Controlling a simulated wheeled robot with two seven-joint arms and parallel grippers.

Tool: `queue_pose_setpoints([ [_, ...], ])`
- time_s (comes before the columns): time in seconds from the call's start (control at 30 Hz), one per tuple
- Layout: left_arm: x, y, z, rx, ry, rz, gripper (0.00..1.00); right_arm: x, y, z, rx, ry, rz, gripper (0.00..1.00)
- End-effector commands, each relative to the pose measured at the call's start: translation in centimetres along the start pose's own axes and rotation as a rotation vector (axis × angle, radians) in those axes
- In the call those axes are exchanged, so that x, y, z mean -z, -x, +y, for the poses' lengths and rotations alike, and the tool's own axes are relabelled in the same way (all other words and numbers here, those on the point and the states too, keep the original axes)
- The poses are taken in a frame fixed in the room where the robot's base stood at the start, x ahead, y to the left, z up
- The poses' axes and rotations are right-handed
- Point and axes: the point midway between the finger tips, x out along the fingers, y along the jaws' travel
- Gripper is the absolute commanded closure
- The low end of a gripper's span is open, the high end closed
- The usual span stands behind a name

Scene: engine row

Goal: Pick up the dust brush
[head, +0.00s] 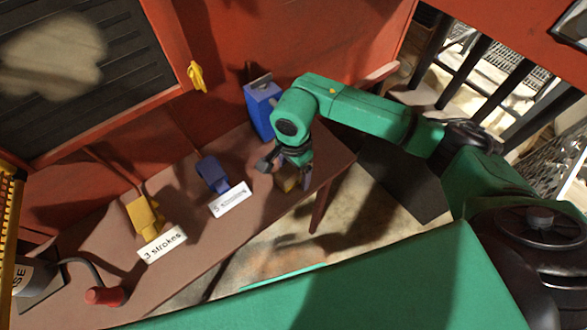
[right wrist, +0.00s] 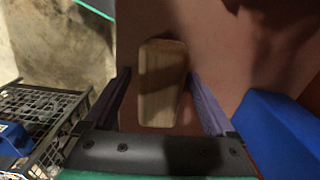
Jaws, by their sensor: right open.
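The dust brush shows in the right wrist view as a pale wooden block (right wrist: 162,82) lying on the brown table. My right gripper (right wrist: 160,95) is open, with one finger on each side of the block; I cannot tell whether either finger touches it. In the head view the right gripper (head: 287,172) points down at the table's right end, and only a small yellowish part of the brush (head: 288,185) shows beneath it. Bristles are not visible. My left gripper is not in view.
A blue box (head: 261,110) stands close behind the right gripper. A blue device (head: 213,174) and a yellow device (head: 145,214) sit farther left, with white stroke labels (head: 162,243). A red handle (head: 104,296) lies at the lower left. The red wall (head: 225,45) rises behind.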

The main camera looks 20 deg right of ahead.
Motion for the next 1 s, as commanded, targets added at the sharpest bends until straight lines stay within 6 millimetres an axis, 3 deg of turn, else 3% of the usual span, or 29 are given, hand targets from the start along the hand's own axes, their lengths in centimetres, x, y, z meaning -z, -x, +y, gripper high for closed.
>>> queue_pose_setpoints([
  [0.03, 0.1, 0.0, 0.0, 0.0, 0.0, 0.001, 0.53, 0.0, 0.0, 0.0, 0.0, 0.0, 0.0, 0.1],
  [0.07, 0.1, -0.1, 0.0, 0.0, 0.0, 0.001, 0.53, 0.0, 0.0, 0.0, 0.0, 0.0, 0.0, 0.18],
  [0.2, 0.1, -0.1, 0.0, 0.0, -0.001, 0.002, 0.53, 0.0, 0.0, 0.0, 0.0, 0.0, -0.001, 0.71],
  [0.27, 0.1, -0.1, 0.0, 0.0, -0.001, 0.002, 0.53, 0.0, 0.0, 0.0, 0.0, 0.0, -0.001, 0.94],
  [0.3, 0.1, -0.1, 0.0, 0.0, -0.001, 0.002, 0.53, 0.0, 0.1, 0.0, 0.001, 0.0, -0.001, 1.0],
  [0.57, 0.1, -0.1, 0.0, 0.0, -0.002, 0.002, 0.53, 0.0, 0.3, -0.1, 0.001, -0.001, -0.001, 1.0],
  [0.73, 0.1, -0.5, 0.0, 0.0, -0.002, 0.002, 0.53, 0.0, 2.0, -0.2, 0.005, -0.001, 0.0, 1.0],
  [0.87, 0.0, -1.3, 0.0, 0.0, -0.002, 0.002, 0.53, 0.1, 5.3, -0.2, 0.008, 0.0, 0.001, 1.0],
  [1.0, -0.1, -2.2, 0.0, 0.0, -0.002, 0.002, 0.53, 0.0, 10.7, -0.2, 0.011, 0.001, 0.002, 1.0],
])
